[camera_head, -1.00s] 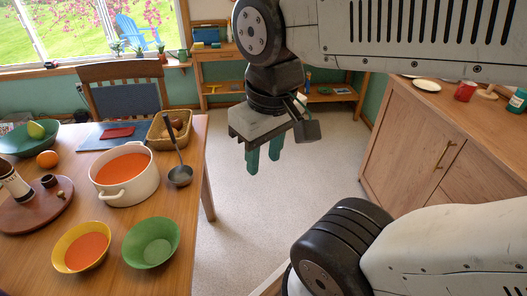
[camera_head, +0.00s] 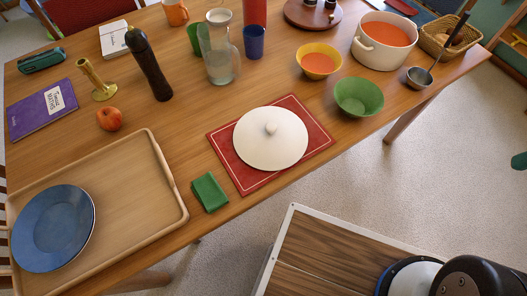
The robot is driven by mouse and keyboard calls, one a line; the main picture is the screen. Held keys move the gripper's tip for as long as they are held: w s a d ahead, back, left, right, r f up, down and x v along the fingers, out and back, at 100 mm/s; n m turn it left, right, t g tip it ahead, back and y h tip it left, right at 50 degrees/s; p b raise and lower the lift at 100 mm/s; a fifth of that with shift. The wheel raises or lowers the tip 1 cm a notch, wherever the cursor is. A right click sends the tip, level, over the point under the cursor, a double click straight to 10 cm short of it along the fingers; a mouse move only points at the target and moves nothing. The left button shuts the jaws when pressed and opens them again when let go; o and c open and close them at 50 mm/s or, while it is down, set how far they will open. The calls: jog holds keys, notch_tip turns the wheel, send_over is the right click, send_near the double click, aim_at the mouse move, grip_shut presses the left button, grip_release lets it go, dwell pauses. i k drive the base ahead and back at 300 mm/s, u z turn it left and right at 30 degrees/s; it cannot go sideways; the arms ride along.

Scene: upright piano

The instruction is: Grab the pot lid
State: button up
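The pot lid (camera_head: 270,138) is white and round with a small knob on top. It lies flat, knob up, on a red placemat (camera_head: 235,168) near the table's front edge. The white pot (camera_head: 369,54), with orange soup in it, stands uncovered at the table's upper right. Only a teal fingertip of my gripper (camera_head: 519,161) shows at the right picture edge, over the floor and well away from the lid. The rest of my gripper is out of frame, so its opening is hidden.
A green bowl (camera_head: 359,97), a yellow bowl (camera_head: 318,61) and a glass carafe (camera_head: 219,52) stand beyond the lid. A green cloth (camera_head: 209,191) and a wooden tray (camera_head: 166,203) lie to its left. Floor is clear at right.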

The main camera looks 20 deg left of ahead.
aim_at(268, 138)
jog(key=z, duration=0.9)
jog(key=i, duration=0.15)
jog(key=u, duration=0.05)
jog(key=k, duration=1.1)
jog(key=u, duration=1.45)
